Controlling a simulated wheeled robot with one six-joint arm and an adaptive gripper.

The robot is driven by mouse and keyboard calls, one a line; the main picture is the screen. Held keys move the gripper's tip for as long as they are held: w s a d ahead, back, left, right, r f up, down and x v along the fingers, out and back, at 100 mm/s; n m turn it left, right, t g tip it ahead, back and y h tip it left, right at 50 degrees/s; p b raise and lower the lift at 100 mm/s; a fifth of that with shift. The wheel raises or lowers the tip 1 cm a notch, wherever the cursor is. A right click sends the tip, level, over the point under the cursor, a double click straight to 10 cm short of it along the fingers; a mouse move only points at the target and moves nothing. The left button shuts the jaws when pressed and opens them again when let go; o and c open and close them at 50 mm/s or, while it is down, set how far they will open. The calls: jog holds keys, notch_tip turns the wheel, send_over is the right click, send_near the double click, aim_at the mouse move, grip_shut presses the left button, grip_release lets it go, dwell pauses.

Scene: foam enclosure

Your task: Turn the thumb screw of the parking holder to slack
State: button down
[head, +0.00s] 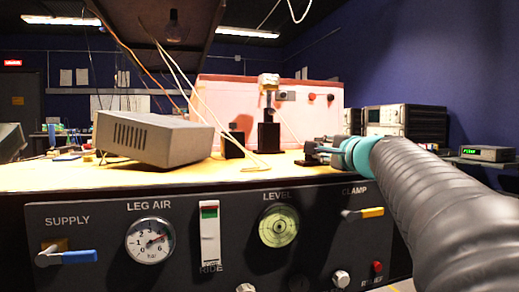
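A black upright holder (268,135) stands on the pale tabletop, in front of the pink foam enclosure (222,95). A small light-coloured metal piece (268,81) sits at its top. I cannot make out for certain which part is the thumb screw, nor that this is the parking holder. A shorter black block (232,145) stands to its left. My gripper (308,155) is low over the tabletop, to the right of the black holder and apart from it in the picture. Its fingers point left; they are small and dark, and their opening is unclear.
A grey vented box (153,137) sits tilted on the tabletop (60,178) at left. Thin pale cables hang over the middle. The front panel (110,270) below carries a gauge (149,240), a level (279,226) and levers. A dark slab overhangs above.

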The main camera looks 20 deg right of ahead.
jog(key=c, duration=0.9)
grip_release()
